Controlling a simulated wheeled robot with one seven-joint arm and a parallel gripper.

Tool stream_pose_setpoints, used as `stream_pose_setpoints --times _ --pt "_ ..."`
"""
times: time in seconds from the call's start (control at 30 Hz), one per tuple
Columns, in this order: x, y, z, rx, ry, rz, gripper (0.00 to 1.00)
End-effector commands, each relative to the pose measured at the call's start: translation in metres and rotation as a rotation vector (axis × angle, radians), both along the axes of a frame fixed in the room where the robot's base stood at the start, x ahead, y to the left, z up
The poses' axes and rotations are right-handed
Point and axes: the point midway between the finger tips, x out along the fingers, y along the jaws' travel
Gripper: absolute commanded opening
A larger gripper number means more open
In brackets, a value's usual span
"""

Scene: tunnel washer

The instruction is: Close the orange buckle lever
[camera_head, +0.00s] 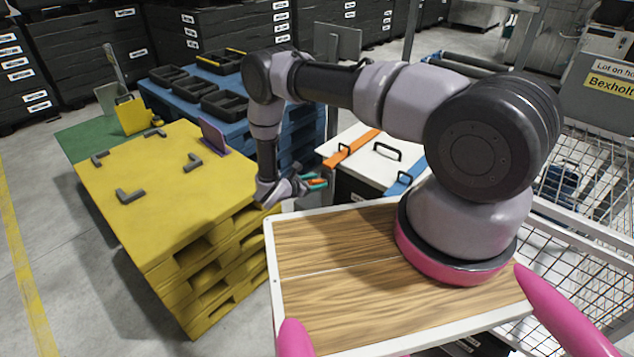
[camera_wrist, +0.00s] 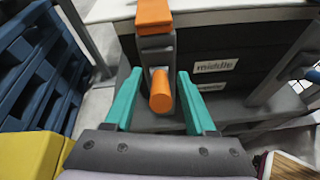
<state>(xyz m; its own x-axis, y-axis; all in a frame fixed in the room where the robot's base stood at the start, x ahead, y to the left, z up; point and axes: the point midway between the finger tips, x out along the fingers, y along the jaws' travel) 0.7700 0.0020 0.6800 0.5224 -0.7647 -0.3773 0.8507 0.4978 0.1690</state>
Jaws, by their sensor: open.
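The orange strap (camera_head: 352,148) runs over the white lid of a dark box (camera_head: 350,190). In the wrist view, the strap's orange end (camera_wrist: 153,14) meets a grey buckle on the box's front face. Below it, the orange buckle lever (camera_wrist: 161,92) ends in a rounded orange tip that points toward the wrist camera. My gripper (camera_wrist: 160,76) is open, with one teal finger on each side of the lever and visible gaps between them. In the head view my gripper (camera_head: 316,182) is at the box's left front; the lever itself is hard to make out there.
A yellow pallet stack (camera_head: 165,195) with dark corner brackets stands left of the arm. A blue pallet stack (camera_head: 225,105) with black trays is behind it. A blue strap (camera_head: 405,178) crosses the lid farther right. A label reading "middle" (camera_wrist: 215,65) is on the box. A wire cage (camera_head: 590,180) is at right.

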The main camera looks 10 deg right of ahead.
Motion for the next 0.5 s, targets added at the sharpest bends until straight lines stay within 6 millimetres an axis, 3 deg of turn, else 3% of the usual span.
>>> stream_pose_setpoints --times 0.33,0.47,0.5 --pt "0.0022 -0.0034 -0.0017 0.0 0.0 0.0 0.56" --pt "0.0022 -0.0033 -0.0016 0.0 0.0 0.0 0.06" --pt "0.0022 -0.0033 -0.0016 0.0 0.0 0.0 0.0"
